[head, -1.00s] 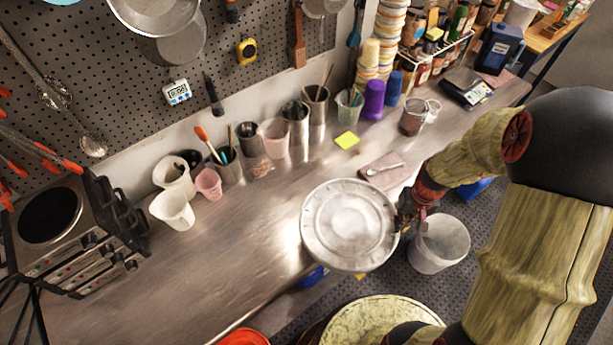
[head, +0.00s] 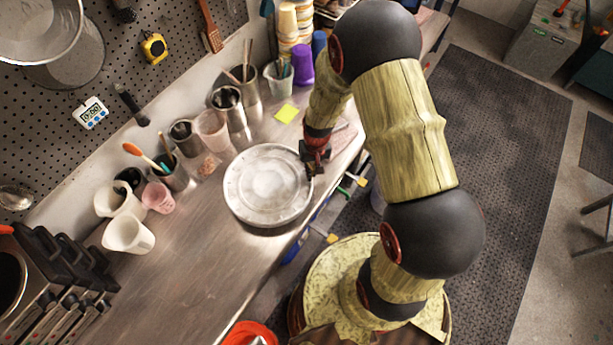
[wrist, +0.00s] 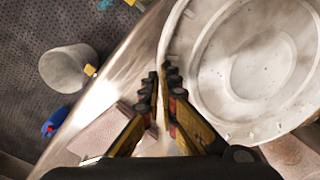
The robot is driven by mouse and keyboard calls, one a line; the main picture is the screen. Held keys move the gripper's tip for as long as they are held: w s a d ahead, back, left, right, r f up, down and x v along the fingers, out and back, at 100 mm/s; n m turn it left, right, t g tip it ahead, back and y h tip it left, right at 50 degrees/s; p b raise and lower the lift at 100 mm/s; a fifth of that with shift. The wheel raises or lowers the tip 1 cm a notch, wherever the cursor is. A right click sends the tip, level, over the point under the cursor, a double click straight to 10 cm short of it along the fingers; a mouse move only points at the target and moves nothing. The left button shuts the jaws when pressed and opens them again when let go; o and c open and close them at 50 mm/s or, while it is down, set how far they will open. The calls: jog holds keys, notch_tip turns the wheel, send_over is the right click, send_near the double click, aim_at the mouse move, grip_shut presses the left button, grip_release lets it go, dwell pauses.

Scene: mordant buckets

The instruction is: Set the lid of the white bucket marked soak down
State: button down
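The lid (head: 268,186) is a round, pale, worn disc. It lies level at the bench's front edge in the head view; whether it rests on the bench or hangs just above it I cannot tell. My gripper (head: 314,165) is at the lid's right edge. In the wrist view my gripper (wrist: 161,76) has its fingertips close together at the rim of the lid (wrist: 255,60), apparently pinching it. A whitish bucket (wrist: 66,68) stands on the dark floor mat, apart from the lid; my arm mostly hides it in the head view. No soak marking is readable.
The steel bench (head: 190,250) is clear left of the lid. White cups (head: 128,234), a pink cup (head: 158,197) and metal pots stand along the wall. A yellow note (head: 286,113) lies behind the lid. A pinkish slab (wrist: 105,132) is near my fingers.

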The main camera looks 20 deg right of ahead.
jog(key=shift+w+a+f, duration=0.2)
jog(key=shift+a+f, duration=0.2)
jog(key=shift+f, duration=0.2)
jog(key=shift+w+a+f, duration=0.2)
jog(key=shift+a+f, duration=0.15)
jog(key=shift+f, duration=0.2)
notch_tip(320, 180, down, 3)
jog(key=shift+w+r+p, duration=0.1)
jog(key=shift+w+p, duration=0.05)
jog(key=shift+p, duration=0.15)
jog(key=c, duration=2.5)
grip_release()
jog(key=shift+c, duration=0.2)
jog(key=o, duration=0.4)
jog(key=shift+o, duration=0.5)
jog(key=shift+r, duration=0.1)
